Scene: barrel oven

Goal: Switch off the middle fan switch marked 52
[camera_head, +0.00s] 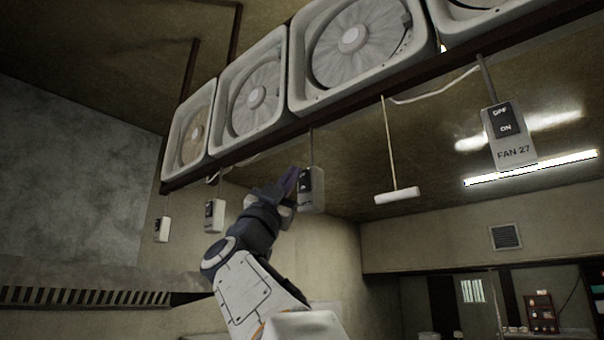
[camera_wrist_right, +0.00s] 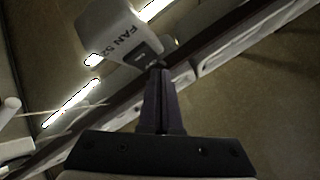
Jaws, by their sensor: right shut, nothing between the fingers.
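The fan switch marked 52 is a pale hanging box (camera_head: 313,190) with a dark rocker, below the row of fans. Its label "FAN 52" reads in the right wrist view (camera_wrist_right: 118,35). My right gripper (camera_head: 289,183) is shut and empty, with its fingertips at the left side of this box. In the right wrist view the shut fingers (camera_wrist_right: 160,72) reach the dark rocker (camera_wrist_right: 148,58) at the box's edge; I cannot tell if they touch it. The rocker's position is largely hidden. My left gripper is not in view.
Several big square fans (camera_head: 255,90) line a dark rail above. A switch box marked FAN 27 (camera_head: 514,150) hangs at the right. Two smaller switch boxes hang at the left, one nearer (camera_head: 214,215) and one farther (camera_head: 162,229). A pull bar (camera_head: 397,196) hangs right of the gripper.

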